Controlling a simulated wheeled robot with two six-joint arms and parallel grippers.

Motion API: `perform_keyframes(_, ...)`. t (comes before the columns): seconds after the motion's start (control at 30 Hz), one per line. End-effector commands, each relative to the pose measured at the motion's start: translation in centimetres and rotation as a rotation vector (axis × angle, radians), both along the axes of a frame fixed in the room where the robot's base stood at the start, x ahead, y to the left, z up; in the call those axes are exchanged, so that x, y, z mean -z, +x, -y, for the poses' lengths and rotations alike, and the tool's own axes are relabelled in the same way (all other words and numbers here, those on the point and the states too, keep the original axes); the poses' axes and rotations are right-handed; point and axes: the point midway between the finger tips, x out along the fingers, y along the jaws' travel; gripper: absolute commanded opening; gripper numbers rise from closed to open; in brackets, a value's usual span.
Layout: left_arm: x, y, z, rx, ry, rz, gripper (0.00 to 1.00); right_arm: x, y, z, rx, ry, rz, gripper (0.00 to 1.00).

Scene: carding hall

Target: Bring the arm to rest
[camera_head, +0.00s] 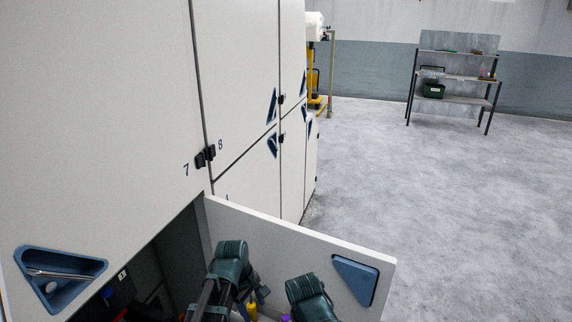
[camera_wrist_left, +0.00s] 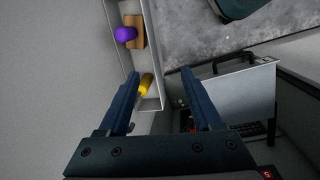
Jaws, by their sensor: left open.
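My left gripper (camera_wrist_left: 160,76) shows in the left wrist view, its two dark blue fingers spread apart with nothing between the tips. It hangs over the opening of a lower locker compartment, close to the inner side of its open door (camera_head: 300,245). Dark teal arm parts of mine show at the bottom of the head view, in front of this door; the finger jaws cannot be made out there. My right gripper is not seen in either view.
A tray (camera_wrist_left: 120,72) on the door holds a purple item (camera_wrist_left: 125,34) and a yellow item (camera_wrist_left: 146,84). A metal case (camera_wrist_left: 235,92) with a dark handle stands in the compartment. Lockers (camera_head: 95,110) fill the left. Floor at right is clear up to a shelf rack (camera_head: 455,78).

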Motion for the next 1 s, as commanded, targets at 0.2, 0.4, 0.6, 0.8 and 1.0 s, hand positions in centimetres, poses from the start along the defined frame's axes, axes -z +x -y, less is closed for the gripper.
perform_keyframes(0.2, 0.2, -3.2, -3.9, 0.447, 0.100, 0.069, 0.66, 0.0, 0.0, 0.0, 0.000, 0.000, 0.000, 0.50)
perform_keyframes(0.4, 0.2, -4.9, -6.0, 0.730, 0.161, 0.090, 0.66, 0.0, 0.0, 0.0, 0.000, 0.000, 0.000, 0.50)
perform_keyframes(0.6, 0.2, -6.5, -7.7, 0.962, 0.207, 0.096, 0.66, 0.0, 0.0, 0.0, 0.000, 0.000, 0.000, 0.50)
perform_keyframes(0.8, -0.3, -8.0, -3.5, 1.094, 0.215, 0.055, 0.66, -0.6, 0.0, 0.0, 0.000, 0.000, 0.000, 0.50)
perform_keyframes(1.0, -0.7, -10.1, 0.4, 1.213, 0.229, 0.011, 0.66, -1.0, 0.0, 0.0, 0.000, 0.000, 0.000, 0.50)
